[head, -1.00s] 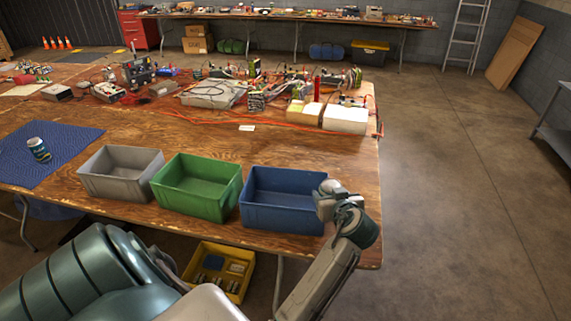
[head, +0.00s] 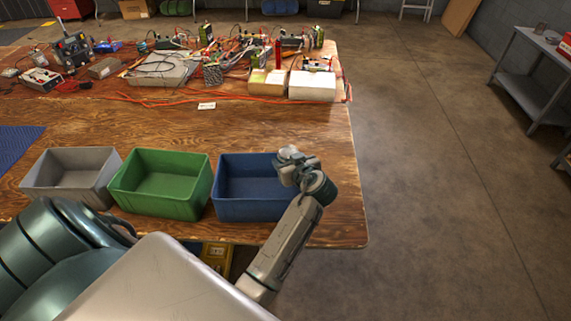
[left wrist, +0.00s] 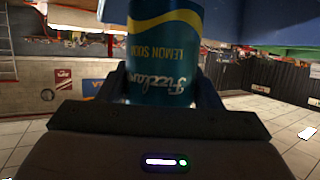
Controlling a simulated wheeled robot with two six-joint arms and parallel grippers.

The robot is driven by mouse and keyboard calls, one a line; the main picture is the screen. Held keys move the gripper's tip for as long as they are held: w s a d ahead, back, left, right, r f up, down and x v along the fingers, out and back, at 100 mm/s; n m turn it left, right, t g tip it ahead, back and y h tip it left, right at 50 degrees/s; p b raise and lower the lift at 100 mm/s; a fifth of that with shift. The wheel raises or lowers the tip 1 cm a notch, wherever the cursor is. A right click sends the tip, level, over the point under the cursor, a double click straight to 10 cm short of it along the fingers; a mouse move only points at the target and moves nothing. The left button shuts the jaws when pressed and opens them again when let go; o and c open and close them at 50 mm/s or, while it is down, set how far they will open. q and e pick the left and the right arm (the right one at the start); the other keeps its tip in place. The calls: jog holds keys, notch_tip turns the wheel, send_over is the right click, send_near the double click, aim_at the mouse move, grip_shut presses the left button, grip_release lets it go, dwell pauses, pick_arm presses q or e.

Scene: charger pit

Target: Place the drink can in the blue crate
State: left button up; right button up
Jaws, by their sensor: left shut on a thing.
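The drink can (left wrist: 165,60), teal with a yellow wave and "Lemon Soda" lettering, stands between my fingers in the left wrist view. My left gripper (head: 290,164) is shut on it. In the head view, the gripper is at the right end of the blue crate (head: 250,210) and covers its right back corner. Most of the can is hard to make out there. The visible part of the crate's inside looks empty. I cannot tell the exact height of the can above the rim. My right gripper is not in view.
A green crate (head: 160,205) and a grey crate (head: 68,192) stand in a row left of the blue one. Cables, devices and white boxes (head: 312,86) fill the back of the wooden table (head: 270,128). Open floor lies to the right.

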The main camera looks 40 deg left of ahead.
pick_arm(q)
jog(key=f, duration=0.2)
jog(key=f+p, duration=0.1)
jog(key=f, duration=0.1)
jog(key=shift+w+a+f, duration=0.1)
jog(key=shift+w+a, duration=0.05)
jog(key=shift+a, duration=0.05)
jog(key=shift+d, duration=0.1)
jog(key=shift+f+b, duration=0.6)
jog(key=shift+b, duration=0.25)
jog(key=o, duration=1.2)
jog(key=shift+r, duration=0.15)
